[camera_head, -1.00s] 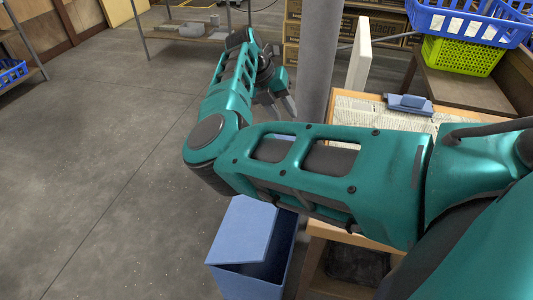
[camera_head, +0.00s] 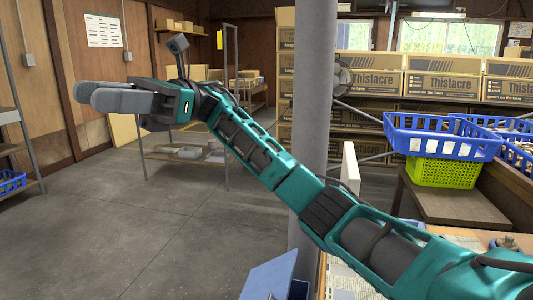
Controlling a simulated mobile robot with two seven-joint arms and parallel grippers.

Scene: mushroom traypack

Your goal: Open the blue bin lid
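The blue bin lid (camera_head: 268,279) shows at the bottom edge as a slanted blue panel, cut off by the frame. A small blue piece, likely part of the bin, shows just right of it; the rest of the bin is out of view. My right gripper (camera_head: 118,98) is raised at the upper left, far from the lid and touching nothing I can see. Its two grey fingers overlap from this angle, so I cannot tell whether it is open or shut. My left gripper is not in view.
A grey pole (camera_head: 312,120) stands just beyond the lid. Blue (camera_head: 440,147) and green (camera_head: 441,173) baskets sit on a wooden table at the right. A wire shelf (camera_head: 185,155) stands behind. The floor (camera_head: 150,240) at left is clear.

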